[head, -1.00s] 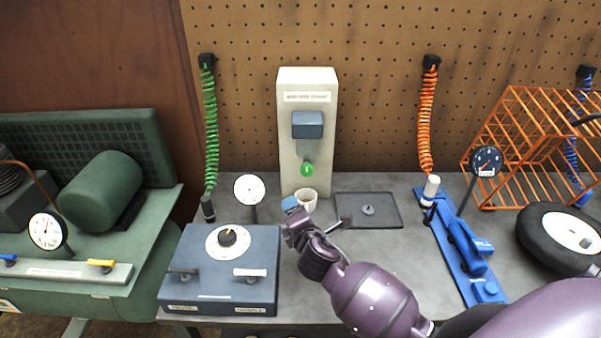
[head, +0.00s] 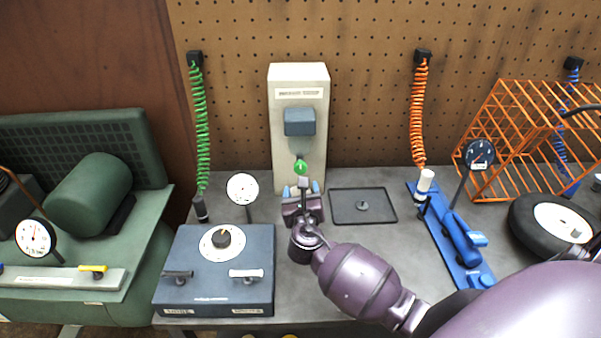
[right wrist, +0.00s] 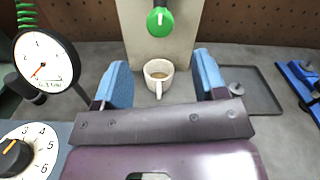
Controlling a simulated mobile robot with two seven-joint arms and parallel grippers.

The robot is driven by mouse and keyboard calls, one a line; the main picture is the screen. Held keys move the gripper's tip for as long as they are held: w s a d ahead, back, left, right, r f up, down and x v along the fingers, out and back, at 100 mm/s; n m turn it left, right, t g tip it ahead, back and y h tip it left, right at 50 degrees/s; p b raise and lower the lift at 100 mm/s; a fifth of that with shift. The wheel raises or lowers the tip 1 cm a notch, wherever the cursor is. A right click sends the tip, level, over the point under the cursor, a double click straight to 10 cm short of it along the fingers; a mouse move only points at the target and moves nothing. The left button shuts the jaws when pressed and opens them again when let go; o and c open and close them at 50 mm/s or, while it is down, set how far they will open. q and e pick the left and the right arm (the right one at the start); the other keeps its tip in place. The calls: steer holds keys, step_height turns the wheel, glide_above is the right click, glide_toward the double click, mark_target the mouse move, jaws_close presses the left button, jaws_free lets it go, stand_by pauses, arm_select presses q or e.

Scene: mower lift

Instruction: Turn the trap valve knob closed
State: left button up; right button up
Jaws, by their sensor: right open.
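The green knob (head: 301,168) is low on the front of the upright beige stand (head: 283,132), below a blue-grey box (head: 300,122). I take it to be the trap valve knob. It also shows at the top of the right wrist view (right wrist: 160,22), with a pale line down its face. My right gripper (head: 301,189) is open and empty, in front of and below the knob, apart from it. In the right wrist view its blue fingers (right wrist: 162,72) stand wide apart, with the knob above and beyond them. My left gripper is not in view.
A white cup (right wrist: 154,68) stands at the stand's foot, seen between the fingers. A blue-grey control box (head: 213,285) with a dial gauge (head: 242,188) is left of my right gripper. A flat dark tray (head: 345,212) is to the right. An orange cage (head: 520,140) stands far right.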

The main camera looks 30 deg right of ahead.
mark_target(300, 170)
steer(key=x, duration=0.8)
steer(key=shift+w+d, duration=0.1)
steer(key=shift+w, duration=0.15)
steer(key=c, duration=0.9)
